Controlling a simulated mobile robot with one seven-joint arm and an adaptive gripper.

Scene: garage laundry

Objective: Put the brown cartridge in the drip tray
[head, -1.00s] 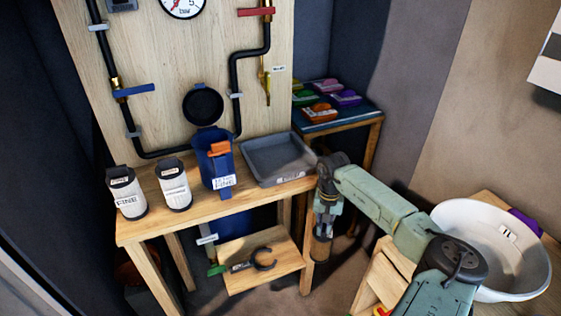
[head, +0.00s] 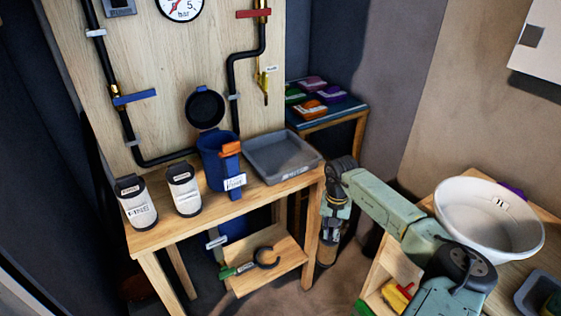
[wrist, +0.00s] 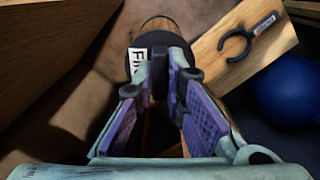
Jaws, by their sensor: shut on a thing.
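The brown cartridge (head: 327,247) hangs below my gripper (head: 331,222), in front of the workbench's right end. In the wrist view my gripper (wrist: 165,85) is shut on the cartridge's dark cap, and its brown body (wrist: 158,24) points away from me. A white label beginning "FI" shows beside the cap. The drip tray (head: 308,164) is a grey, shallow, square tray on the right part of the bench top. It looks empty. The cartridge is apart from it, lower and to its right.
The wooden bench (head: 160,236) also bears two white cartridges (head: 138,205) and a blue housing (head: 212,170) with an open lid. A wrench (head: 267,258) lies on the low shelf. A white basin (head: 480,225) stands right of my arm. Coloured packs (head: 314,108) sit behind.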

